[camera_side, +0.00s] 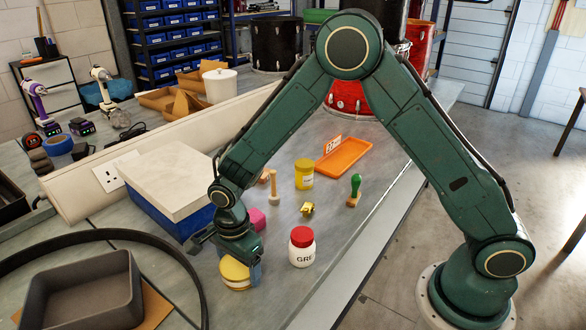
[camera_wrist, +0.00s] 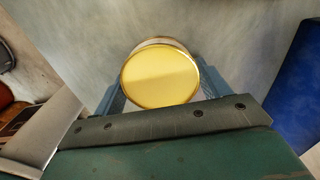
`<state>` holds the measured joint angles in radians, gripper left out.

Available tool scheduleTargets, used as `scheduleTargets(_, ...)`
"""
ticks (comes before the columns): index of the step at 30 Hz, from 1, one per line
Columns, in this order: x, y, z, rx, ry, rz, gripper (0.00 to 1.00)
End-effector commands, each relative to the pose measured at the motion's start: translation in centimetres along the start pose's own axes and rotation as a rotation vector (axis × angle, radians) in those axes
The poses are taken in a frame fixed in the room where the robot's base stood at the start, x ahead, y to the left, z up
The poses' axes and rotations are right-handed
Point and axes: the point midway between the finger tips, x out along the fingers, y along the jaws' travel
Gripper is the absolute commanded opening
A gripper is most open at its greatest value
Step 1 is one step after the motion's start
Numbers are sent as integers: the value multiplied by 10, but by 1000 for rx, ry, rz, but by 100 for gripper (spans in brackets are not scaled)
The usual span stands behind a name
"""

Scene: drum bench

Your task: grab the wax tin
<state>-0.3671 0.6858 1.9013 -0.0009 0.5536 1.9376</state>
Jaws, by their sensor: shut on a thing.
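The wax tin (camera_side: 235,273) is a low round tin with a yellow lid, on the grey bench at the lower middle of the side view. In the wrist view the tin's shiny gold lid (camera_wrist: 160,76) faces the camera. My gripper (camera_side: 241,264) points down at the tin. In the wrist view the blue-grey fingers of my gripper (camera_wrist: 162,90) press on opposite sides of the tin, so it is shut on it. Part of the tin is hidden by a finger in the side view. I cannot tell whether it is clear of the bench.
A red-lidded white jar (camera_side: 302,252) stands close right of the tin. A pink object (camera_side: 257,220) and a blue box with a pale lid (camera_side: 160,176) are behind. A black hoop (camera_side: 192,272) and grey bin (camera_side: 85,292) lie left. An orange tray (camera_side: 347,158) is farther back.

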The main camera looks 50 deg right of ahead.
Motion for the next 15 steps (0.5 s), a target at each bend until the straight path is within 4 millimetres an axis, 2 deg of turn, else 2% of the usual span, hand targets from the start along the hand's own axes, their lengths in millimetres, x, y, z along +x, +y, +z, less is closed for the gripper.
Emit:
scheduleTargets(8, -4, -1, 0, 0, -1, -3, 41)
scheduleTargets(15, -21, -1, 1, 0, -2, -5, 41)
